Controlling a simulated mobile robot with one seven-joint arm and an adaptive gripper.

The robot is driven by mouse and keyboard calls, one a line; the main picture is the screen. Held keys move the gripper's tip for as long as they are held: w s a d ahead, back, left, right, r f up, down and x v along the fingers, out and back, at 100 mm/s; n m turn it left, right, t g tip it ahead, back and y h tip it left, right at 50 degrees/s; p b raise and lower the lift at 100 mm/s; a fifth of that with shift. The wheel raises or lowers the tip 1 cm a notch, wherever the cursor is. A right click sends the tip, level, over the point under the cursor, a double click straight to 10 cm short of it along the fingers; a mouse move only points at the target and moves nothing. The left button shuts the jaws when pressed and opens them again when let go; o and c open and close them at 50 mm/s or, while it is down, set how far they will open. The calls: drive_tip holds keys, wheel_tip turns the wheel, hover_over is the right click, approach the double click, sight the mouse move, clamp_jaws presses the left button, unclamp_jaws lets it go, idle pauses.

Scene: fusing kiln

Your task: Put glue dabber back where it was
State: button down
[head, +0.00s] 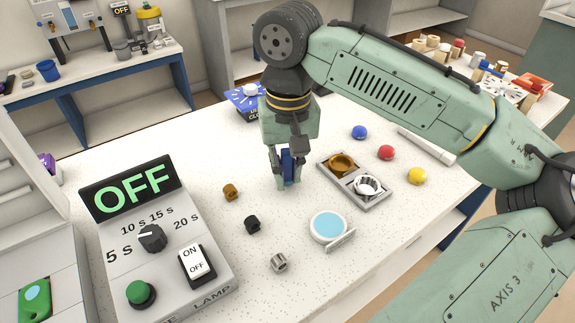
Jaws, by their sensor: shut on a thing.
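My gripper (286,181) points down over the middle of the white speckled table (190,165). It is shut on a dark blue upright thing (287,160), which I take to be the glue dabber. The fingers hide part of it. Its lower end is close to the tabletop; I cannot tell whether it touches. No holder for it can be made out.
Nearby are a light-blue round dish (328,225), blue (359,132), red (386,152) and yellow (417,176) domes, and small brown, black and silver pieces. A lamp control box (190,290) reads OFF.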

sight(288, 154)
drive_tip(key=shift+f, duration=0.15)
drive_tip(key=c, duration=1.5)
unclamp_jaws()
drive_tip(key=shift+c, duration=0.2)
wheel_tip(288, 154, up, 12)
drive_tip(key=shift+r+b, duration=0.15)
drive_tip(key=shift+b, duration=0.35)
